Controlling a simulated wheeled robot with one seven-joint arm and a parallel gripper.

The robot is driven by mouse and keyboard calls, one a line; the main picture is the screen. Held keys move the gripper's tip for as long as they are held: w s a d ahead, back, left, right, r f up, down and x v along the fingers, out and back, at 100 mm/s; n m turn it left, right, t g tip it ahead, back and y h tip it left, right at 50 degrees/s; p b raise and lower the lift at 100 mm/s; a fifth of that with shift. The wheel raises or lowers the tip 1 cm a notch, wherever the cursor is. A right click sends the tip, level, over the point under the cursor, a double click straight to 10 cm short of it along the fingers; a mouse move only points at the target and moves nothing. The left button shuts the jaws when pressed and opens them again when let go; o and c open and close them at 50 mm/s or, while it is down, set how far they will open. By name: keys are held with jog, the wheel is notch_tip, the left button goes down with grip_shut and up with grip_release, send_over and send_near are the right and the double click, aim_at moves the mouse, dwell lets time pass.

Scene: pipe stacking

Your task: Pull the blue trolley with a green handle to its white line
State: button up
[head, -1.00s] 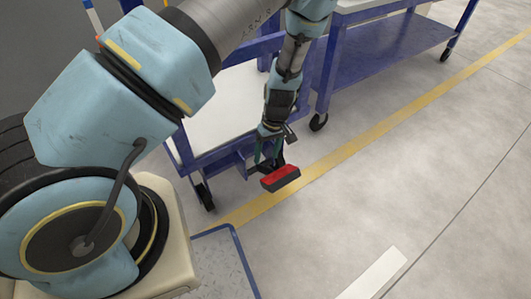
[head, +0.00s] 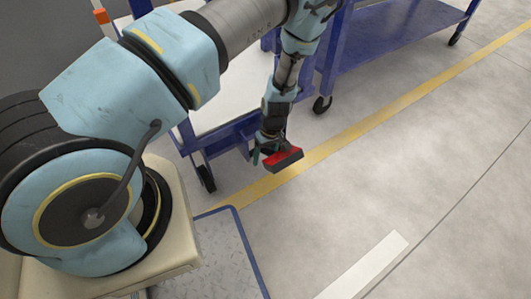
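The blue trolley (head: 186,135) stands at the centre left, partly hidden behind my arm. It has a blue frame, a pale shelf and a dark caster (head: 206,178). My gripper (head: 272,148) points down beside its right front part. A red and black block (head: 284,159) shows at the gripper's lower end. The fingers are mostly hidden, so I cannot tell if they hold anything. A white line (head: 365,266) lies on the floor at the lower right.
A second blue trolley (head: 385,45) with a dark blue lower shelf stands at the top right, close behind my gripper. A yellow floor stripe (head: 385,105) runs diagonally past both. The grey floor (head: 445,140) on the right is clear.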

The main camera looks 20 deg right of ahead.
jog(key=shift+c, duration=0.2)
grip_shut()
dwell(0.4)
dwell(0.8)
